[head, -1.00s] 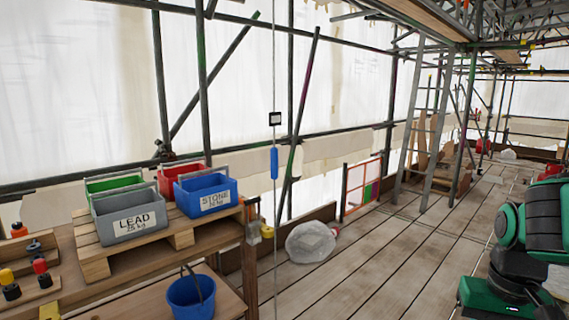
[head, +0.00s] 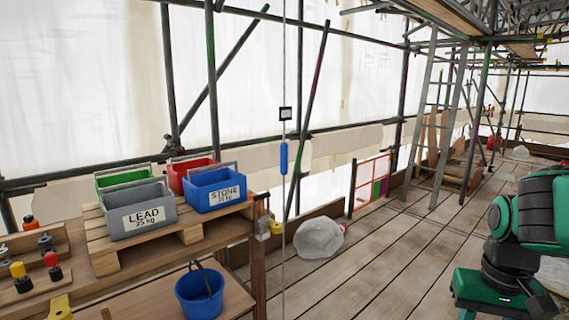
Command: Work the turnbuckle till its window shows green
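A thin vertical line (head: 284,60) hangs in front of the white sheeting. It carries a small black-framed tag with a pale face (head: 285,114) and a blue cylindrical body (head: 284,157) below it, which may be the turnbuckle. I cannot make out any green in a window at this size. The line runs down past the bench's right end. My green and black arm (head: 535,215) shows at the right edge, well apart from the line. My gripper is not in view.
A wooden bench (head: 150,272) at left bears a pallet with grey LEAD (head: 140,215), blue STONE (head: 215,190), red and green bins. A blue bucket (head: 200,293) stands on a lower shelf. A pale wrapped lump (head: 318,238) lies on the planks. Open planking (head: 390,250) lies right of it.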

